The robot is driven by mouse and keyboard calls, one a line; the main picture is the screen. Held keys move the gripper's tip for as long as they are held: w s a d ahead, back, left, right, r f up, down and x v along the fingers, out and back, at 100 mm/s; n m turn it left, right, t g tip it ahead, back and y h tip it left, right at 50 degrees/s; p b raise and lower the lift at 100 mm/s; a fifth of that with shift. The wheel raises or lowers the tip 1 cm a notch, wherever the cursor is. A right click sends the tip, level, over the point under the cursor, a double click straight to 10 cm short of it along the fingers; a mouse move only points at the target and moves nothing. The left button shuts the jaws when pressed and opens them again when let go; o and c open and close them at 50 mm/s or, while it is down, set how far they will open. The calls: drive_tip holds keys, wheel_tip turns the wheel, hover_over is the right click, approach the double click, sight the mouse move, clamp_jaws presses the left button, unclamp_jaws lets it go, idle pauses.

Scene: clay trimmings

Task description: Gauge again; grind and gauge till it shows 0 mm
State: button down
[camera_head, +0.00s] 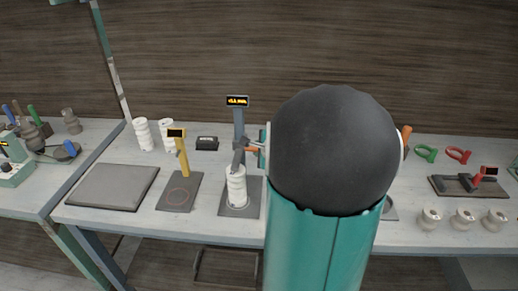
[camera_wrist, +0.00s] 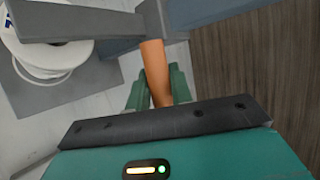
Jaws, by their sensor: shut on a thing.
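A gauge with a grey post (camera_head: 239,128) and a small black display (camera_head: 237,101) stands mid-bench. Its yellow digits are too small to read surely. A white ribbed cylinder (camera_head: 237,188) stands upright on the gauge's base plate (camera_head: 252,197), under the grey lever. The cylinder's top (camera_wrist: 50,52) shows in the wrist view, partly covered by the grey lever (camera_wrist: 75,20); contact cannot be told. My gripper (camera_wrist: 157,88) is shut on the orange handle (camera_wrist: 154,60) of the lever. In the head view my arm hides most of the gripper.
A yellow gauge (camera_head: 182,155) on a dark plate with a red ring, a grey mat (camera_head: 113,187) and two white cylinders (camera_head: 143,134) are to the left. Cream spools (camera_head: 463,219), a red-handled device (camera_head: 476,178) and green and red rings are right. My arm blocks the middle right.

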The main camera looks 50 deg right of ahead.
drive_tip(key=shift+f, duration=0.7)
idle(3.5)
drive_tip(key=shift+r, duration=0.15)
drive_tip(key=shift+r, duration=4.65)
drive_tip(key=shift+c, duration=2)
unclamp_jaws()
drive_tip(key=shift+s, duration=0.1)
drive_tip(key=v, duration=0.7)
drive_tip(key=shift+s+a+r, duration=0.15)
drive_tip(key=shift+s, duration=0.15)
